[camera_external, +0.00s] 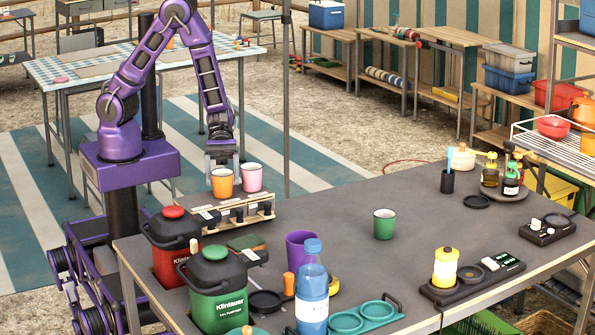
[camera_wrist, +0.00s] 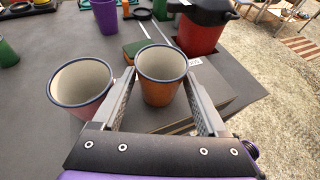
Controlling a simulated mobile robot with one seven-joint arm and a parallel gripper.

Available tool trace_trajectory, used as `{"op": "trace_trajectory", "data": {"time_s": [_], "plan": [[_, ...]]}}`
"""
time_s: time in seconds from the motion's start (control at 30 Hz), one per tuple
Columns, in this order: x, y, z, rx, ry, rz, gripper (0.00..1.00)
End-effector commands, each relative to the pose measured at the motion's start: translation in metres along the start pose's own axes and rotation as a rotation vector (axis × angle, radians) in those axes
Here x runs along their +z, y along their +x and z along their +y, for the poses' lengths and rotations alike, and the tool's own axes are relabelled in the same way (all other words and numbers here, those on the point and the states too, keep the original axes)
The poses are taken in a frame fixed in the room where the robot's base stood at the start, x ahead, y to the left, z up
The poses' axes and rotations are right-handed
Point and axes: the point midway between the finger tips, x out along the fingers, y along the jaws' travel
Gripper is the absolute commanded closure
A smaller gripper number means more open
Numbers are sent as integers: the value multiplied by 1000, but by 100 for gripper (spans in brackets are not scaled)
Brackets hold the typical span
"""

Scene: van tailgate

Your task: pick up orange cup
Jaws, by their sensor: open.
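The orange cup (camera_external: 222,185) stands upright and looks empty, on a wooden rack at the table's far left corner. The wrist view shows it (camera_wrist: 163,92) between the two open fingers of my gripper (camera_wrist: 160,80), with the left finger in the gap beside it. A pink cup (camera_external: 252,180) stands just to its right in the external view. In the wrist view the pink cup (camera_wrist: 80,88) is at the left, outside the fingers. My gripper (camera_external: 222,162) points down over the orange cup in the external view. Contact between fingers and cup cannot be told.
The wooden rack (camera_external: 236,217) sits close behind a red jug (camera_external: 172,247) and a green jug (camera_external: 217,292). A purple cup (camera_external: 300,250) and a blue bottle (camera_external: 312,290) stand nearer the front. A green cup (camera_external: 384,224) stands mid-table with clear room around it.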

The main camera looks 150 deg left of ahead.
Motion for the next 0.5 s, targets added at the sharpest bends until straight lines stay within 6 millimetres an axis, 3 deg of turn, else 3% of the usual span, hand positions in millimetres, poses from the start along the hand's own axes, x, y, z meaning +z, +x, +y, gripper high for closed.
{"op": "trace_trajectory", "data": {"time_s": [0.13, 0.4, 0.5], "plan": [[0, 18, 0, -1, 1, 0, 24], [0, 22, 0, 1, 1, -1, 24], [0, 22, 0, 1, 1, -1, 41]]}}
